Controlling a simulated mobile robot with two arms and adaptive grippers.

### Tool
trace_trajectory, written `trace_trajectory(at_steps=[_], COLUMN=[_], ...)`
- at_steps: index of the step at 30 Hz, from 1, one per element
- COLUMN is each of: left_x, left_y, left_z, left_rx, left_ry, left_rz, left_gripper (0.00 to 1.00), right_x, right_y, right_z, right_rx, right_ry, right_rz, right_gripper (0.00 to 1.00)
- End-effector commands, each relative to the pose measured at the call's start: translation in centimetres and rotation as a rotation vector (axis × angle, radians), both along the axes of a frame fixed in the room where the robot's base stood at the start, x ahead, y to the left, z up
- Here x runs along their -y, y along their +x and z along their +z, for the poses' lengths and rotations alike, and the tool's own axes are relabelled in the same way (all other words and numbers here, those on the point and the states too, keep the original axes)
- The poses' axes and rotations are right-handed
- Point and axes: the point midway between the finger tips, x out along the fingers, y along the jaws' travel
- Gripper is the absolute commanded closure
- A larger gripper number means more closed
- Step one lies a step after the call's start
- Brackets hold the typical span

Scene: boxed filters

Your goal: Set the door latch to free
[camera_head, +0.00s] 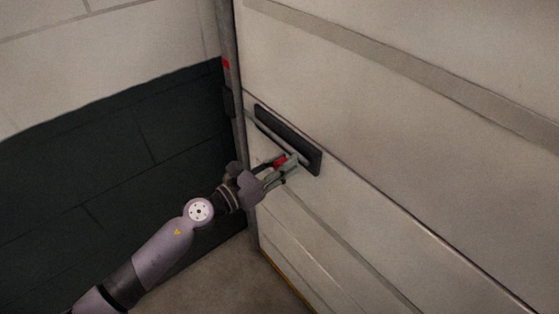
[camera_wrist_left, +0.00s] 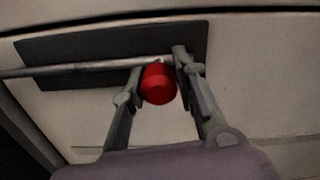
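The latch is a long grey bar (camera_wrist_left: 65,70) in front of a dark plate (camera_head: 312,151) on the pale panelled door (camera_head: 370,175). Its red knob (camera_wrist_left: 158,85) also shows as a small red patch in the head view (camera_head: 280,161). My left gripper (camera_head: 284,165) is at the knob, below the plate's right part. In the left wrist view its two fingers (camera_wrist_left: 160,72) stand on either side of the knob and look closed against it. The fingers hide part of the bar by the knob. My right gripper is in neither view.
A grey vertical post (camera_head: 231,70) with a small red mark stands at the door's left edge. Left of it is a wall, pale above and dark below (camera_head: 120,150). Bare floor (camera_head: 215,275) lies below, and the space before the door's right part is clear.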

Motion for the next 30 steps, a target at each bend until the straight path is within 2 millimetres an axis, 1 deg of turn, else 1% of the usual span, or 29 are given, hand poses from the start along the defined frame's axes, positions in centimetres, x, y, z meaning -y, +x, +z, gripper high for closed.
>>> trace_trajectory(at_steps=[1, 6, 9, 16, 19, 23, 30], left_x=[0.2, 0.2, 0.1, 0.1, -0.3, -1.6, -5.8], left_y=[-0.3, -0.2, -0.2, -0.1, -0.3, -1.2, -4.3], left_z=[-0.2, -0.1, -0.1, -0.1, -0.1, -0.2, -0.3], left_rx=[-0.004, -0.004, -0.004, -0.003, -0.003, -0.005, -0.007], left_ry=[0.001, 0.0, 0.0, 0.0, 0.0, 0.0, 0.001], left_rz=[-0.008, -0.006, -0.005, -0.003, -0.002, -0.001, -0.002], left_gripper=[0.7, 0.59, 0.54, 0.54, 0.54, 0.54, 0.54], right_x=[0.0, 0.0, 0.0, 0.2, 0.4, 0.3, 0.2], right_y=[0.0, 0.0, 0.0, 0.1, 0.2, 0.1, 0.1], right_z=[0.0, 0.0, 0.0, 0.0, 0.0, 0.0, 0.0], right_rx=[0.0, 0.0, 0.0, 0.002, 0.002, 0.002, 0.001], right_ry=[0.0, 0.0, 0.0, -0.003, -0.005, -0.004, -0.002], right_rz=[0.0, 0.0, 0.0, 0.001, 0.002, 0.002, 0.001], right_gripper=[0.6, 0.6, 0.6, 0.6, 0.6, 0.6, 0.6])
